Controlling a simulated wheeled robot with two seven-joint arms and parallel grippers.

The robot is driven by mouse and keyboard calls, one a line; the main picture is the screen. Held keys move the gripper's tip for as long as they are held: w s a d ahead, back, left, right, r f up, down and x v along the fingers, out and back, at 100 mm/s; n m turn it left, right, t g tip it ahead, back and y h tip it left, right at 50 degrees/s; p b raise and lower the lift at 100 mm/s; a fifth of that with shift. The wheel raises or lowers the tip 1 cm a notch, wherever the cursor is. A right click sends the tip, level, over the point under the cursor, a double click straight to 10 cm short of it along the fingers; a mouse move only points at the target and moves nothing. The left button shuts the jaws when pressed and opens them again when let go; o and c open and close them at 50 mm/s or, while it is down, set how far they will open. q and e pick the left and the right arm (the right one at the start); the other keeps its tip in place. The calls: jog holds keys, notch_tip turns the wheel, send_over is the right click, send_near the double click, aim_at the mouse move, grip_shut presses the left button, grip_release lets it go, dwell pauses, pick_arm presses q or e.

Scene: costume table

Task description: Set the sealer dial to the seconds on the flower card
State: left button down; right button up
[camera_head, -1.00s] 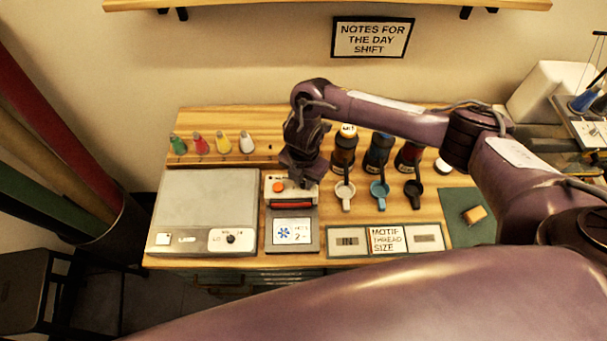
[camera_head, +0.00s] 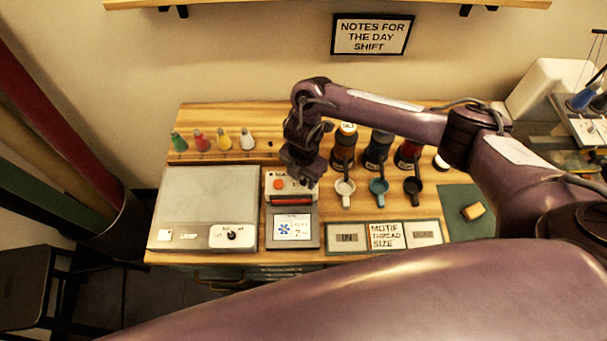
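The sealer (camera_head: 278,195) is a small pale box with an orange button on top and a dark red bar along its front. The flower card (camera_head: 293,228) lies on a dark panel just in front of it. It carries a blue flower; its small print and figure are too blurred to read surely. My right gripper (camera_head: 307,182) points down at the right part of the sealer's top. It covers that part, so the dial and its setting are hidden. I cannot tell whether the fingers are open, shut or touching. My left gripper is out of view.
A grey box with a black knob (camera_head: 232,235) stands left of the sealer. Several coloured cones (camera_head: 223,140) stand behind it. Bottles (camera_head: 377,150) and small cups (camera_head: 379,188) stand right of the sealer. A thread-size sign (camera_head: 387,236) lies at the front edge.

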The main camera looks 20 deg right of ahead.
aim_at(303, 180)
jog(key=shift+w+r, duration=0.1)
jog(key=shift+r, duration=0.45)
notch_tip(303, 180, up, 7)
jog(key=shift+f+p, duration=0.1)
jog(key=shift+p, duration=0.6)
